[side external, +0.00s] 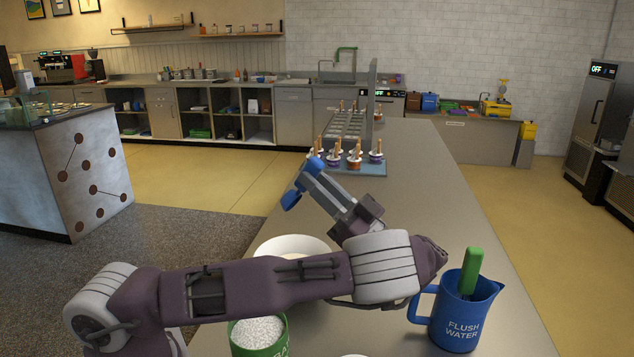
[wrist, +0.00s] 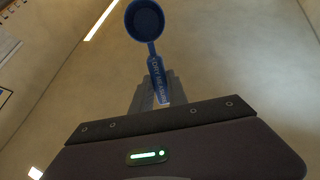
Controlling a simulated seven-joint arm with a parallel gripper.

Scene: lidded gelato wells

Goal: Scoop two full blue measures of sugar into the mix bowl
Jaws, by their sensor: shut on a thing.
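My gripper (side external: 312,182) is raised above the counter, past the white bowl, and points up and to the left in the side view. It is shut on the handle of the blue measure (side external: 291,199). In the wrist view the measure (wrist: 146,20) extends beyond the fingers, with lettering on its handle. Its round cup looks dark, and I see no sugar on it. The white mix bowl (side external: 292,243) stands on the counter, partly hidden behind my arm. A green tub (side external: 262,349) of white sugar (side external: 257,331) stands nearer the camera, partly cut off by the frame.
A blue jug (side external: 463,322) marked "FLUSH WATER" holds a green-handled tool (side external: 471,270) at the right. Part of a white round thing (side external: 354,355) shows at the bottom edge. The counter right of my arm (side external: 440,200) is clear.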

